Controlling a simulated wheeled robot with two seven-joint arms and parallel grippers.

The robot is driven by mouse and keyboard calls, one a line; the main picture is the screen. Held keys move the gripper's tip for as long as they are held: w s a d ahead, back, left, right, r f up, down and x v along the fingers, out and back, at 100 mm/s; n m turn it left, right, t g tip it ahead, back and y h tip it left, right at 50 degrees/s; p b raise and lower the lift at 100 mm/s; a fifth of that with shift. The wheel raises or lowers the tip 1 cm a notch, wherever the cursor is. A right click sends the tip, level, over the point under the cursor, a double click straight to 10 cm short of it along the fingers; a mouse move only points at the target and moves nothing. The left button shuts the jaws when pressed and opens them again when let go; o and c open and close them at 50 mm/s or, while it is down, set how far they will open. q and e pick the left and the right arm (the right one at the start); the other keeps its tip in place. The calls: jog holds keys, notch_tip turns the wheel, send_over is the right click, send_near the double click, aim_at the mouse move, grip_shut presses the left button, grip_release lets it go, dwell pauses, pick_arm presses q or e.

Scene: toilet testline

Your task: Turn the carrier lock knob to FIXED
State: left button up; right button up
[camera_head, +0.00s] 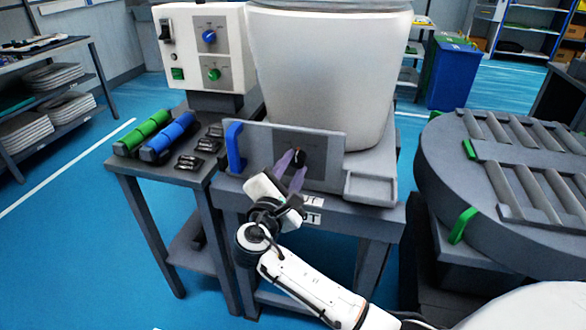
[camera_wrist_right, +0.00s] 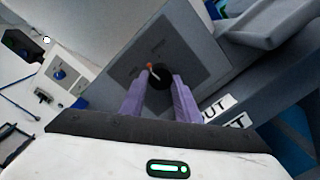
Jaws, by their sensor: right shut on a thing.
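The carrier lock knob is a small black round knob (camera_head: 298,157) on a dark square plate, set in the grey panel (camera_head: 262,140) below the white bowl. In the right wrist view the knob (camera_wrist_right: 159,76) shows a pale pointer with an orange tip. My right gripper (camera_head: 292,164) reaches the knob from the front; its two purple fingers (camera_wrist_right: 159,92) are shut on the knob, one on each side. The fingers hide part of the knob's sides. No FIXED lettering is readable. My left gripper is not in view.
A blue handle (camera_head: 235,148) stands left of the panel and a shallow grey tray (camera_head: 371,188) right of it. A control box (camera_head: 203,50) with blue and green knobs is behind left. Green and blue cylinders lie on the left table. A round roller table (camera_head: 500,230) stands right.

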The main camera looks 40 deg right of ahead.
jog(key=m+b, duration=0.1)
jog(key=m, duration=0.1)
jog(key=shift+f+m, duration=0.1)
jog(key=shift+m, duration=0.3)
jog(key=shift+m+b, duration=0.65)
jog(key=shift+m, duration=0.55)
jog(key=shift+m+b, duration=0.8)
jog(key=shift+m, duration=0.6)
jog(key=shift+r+m, duration=0.25)
jog(key=shift+m, duration=0.05)
jog(key=o, duration=1)
jog(key=shift+o, duration=0.2)
